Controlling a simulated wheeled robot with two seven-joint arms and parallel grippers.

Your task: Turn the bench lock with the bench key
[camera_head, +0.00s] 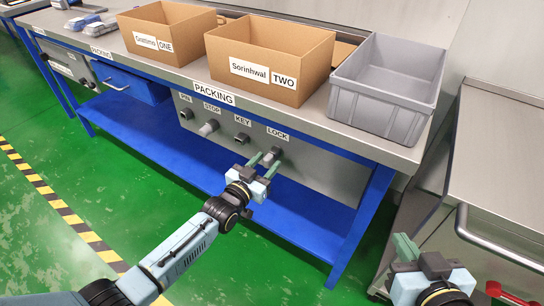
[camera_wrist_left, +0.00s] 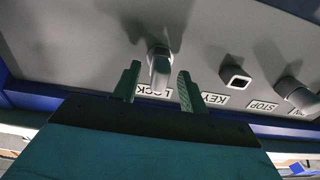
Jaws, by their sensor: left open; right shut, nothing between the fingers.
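The bench lock is on the grey front panel by the LOCK label (camera_head: 278,134). A grey block-shaped piece, seemingly the bench key (camera_wrist_left: 159,66), sticks out of the panel there and hides the lock behind it. My left gripper (camera_head: 264,161) is open in front of it. In the left wrist view the fingers (camera_wrist_left: 157,88) stand either side of the piece, with gaps; it is not gripped. The square KEY holder (camera_wrist_left: 235,76) looks empty. My right gripper (camera_head: 405,248) is shut and empty, at the lower right, away from the panel.
A STOP knob (camera_head: 208,128) and a PIN fitting (camera_head: 186,114) sit left on the panel. Two cardboard boxes (camera_head: 168,33) (camera_head: 268,60) and a grey bin (camera_head: 388,88) stand on the bench top. A blue shelf (camera_head: 170,137) runs below. A steel cart (camera_head: 505,150) stands at right.

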